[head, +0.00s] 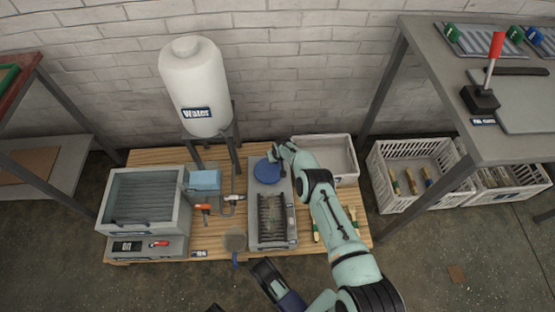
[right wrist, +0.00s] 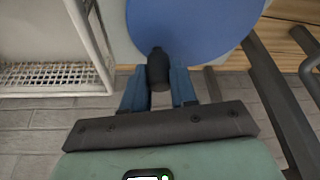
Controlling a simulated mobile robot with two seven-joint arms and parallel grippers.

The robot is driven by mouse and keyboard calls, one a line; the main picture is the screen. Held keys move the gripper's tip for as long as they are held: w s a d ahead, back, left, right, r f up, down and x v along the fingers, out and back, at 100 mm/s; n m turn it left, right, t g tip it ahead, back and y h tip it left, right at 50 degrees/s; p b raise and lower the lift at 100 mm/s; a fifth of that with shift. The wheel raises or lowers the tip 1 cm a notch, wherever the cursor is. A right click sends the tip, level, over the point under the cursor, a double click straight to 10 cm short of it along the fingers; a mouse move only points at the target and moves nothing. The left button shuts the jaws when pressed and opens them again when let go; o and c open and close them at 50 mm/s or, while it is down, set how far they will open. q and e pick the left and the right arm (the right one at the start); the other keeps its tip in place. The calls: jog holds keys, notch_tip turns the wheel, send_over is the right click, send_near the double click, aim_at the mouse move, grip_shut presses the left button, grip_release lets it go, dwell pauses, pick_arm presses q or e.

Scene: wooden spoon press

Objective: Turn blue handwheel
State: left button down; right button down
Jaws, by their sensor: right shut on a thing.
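The blue handwheel (head: 266,171) is a flat round disc at the far end of a grey press (head: 252,215) on the wooden table. In the right wrist view the blue disc (right wrist: 195,25) fills the upper middle, with a black knob (right wrist: 158,65) at its near rim. My right gripper (head: 277,154) is at the wheel's far right edge. In the right wrist view its blue fingers (right wrist: 158,82) stand on either side of the knob and are shut on it. The arm hides part of the area right of the wheel.
A white water tank (head: 194,85) stands behind left of the wheel. A grey open-topped box (head: 112,210) is at the table's left. A pale bin (head: 338,142) is close right of my gripper. A metal shelf (head: 425,60) and white crates (head: 380,172) stand further right.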

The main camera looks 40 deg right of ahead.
jog(key=shift+w+n+y, duration=0.3)
jog(key=shift+w+n, duration=0.05)
jog(key=shift+n, duration=0.35)
dwell(0.3)
jog(key=c, duration=0.9)
grip_release()
pick_arm(q)
jog(key=w+d+r+t+p, duration=0.2)
jog(key=w+r+t+p, duration=0.2)
jog(key=w+r+p, duration=0.5)
pick_arm(e)
jog(key=b+v, duration=0.2)
jog(key=v, duration=0.3)
jog(key=shift+s+r, duration=0.1)
jog(key=shift+r, duration=0.2)
pick_arm(q)
jog(key=s+d+r+m+g+h+p, duration=0.1)
jog(key=s+d+r+g+p, duration=0.1)
jog(key=s+d+r+p, duration=0.2)
jog(key=shift+s+d+r+m+g+p, duration=0.35)
jog(key=shift+s+r+p, duration=0.95)
jog(key=shift+r, duration=0.7)
pick_arm(e)
jog(key=shift+v, duration=3.9)
